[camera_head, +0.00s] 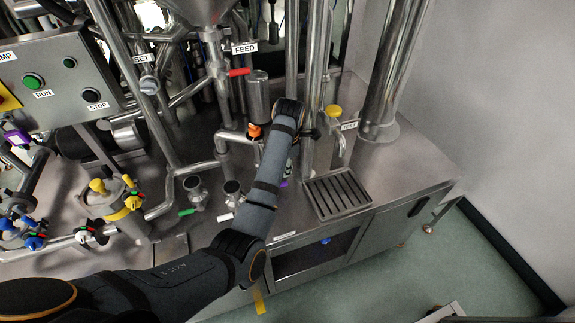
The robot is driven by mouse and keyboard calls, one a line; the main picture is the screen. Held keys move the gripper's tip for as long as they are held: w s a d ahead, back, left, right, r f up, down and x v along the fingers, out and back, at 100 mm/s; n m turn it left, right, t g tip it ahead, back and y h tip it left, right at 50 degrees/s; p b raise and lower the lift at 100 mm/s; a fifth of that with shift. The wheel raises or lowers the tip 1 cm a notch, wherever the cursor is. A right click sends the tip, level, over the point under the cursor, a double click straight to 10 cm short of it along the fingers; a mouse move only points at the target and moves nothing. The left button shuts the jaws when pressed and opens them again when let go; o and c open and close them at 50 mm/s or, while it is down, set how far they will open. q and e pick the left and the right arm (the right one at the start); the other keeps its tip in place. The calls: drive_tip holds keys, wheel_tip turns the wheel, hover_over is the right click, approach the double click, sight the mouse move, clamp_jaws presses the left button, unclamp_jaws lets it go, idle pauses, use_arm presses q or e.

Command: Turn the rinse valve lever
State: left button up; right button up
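No label reading "rinse" is legible, so I cannot tell which lever is the rinse valve's. A red lever (238,72) sits by the FEED label (244,48). A green lever (187,211) and a white lever (225,217) are on two low valves left of my forearm. An orange valve part (254,130) is just left of my wrist. My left arm reaches in from the lower left, over the steel counter. Dark parts of my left gripper (311,133) show beside the wrist, near a vertical pipe; the fingers are mostly hidden. My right gripper is not in view.
A tap with a yellow knob (333,111) stands over a slotted drain tray (337,193). A control box (60,80) with RUN and STOP buttons is at upper left. Pipes crowd the back and left. The counter (410,165) is clear right of the tray.

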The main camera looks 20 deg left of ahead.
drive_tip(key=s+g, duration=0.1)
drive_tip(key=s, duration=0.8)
use_arm(q)
drive_tip(key=f, duration=0.3)
drive_tip(key=a+f, duration=0.1)
drive_tip(key=f, duration=0.1)
drive_tip(key=f+p, duration=0.1)
drive_tip(key=f, duration=0.2)
drive_tip(key=shift+s+a+f, duration=0.15)
drive_tip(key=shift+s+f, duration=0.1)
drive_tip(key=shift+f, duration=0.25)
drive_tip(key=shift+c, duration=1.3)
drive_tip(key=c, duration=0.5)
clamp_jaws()
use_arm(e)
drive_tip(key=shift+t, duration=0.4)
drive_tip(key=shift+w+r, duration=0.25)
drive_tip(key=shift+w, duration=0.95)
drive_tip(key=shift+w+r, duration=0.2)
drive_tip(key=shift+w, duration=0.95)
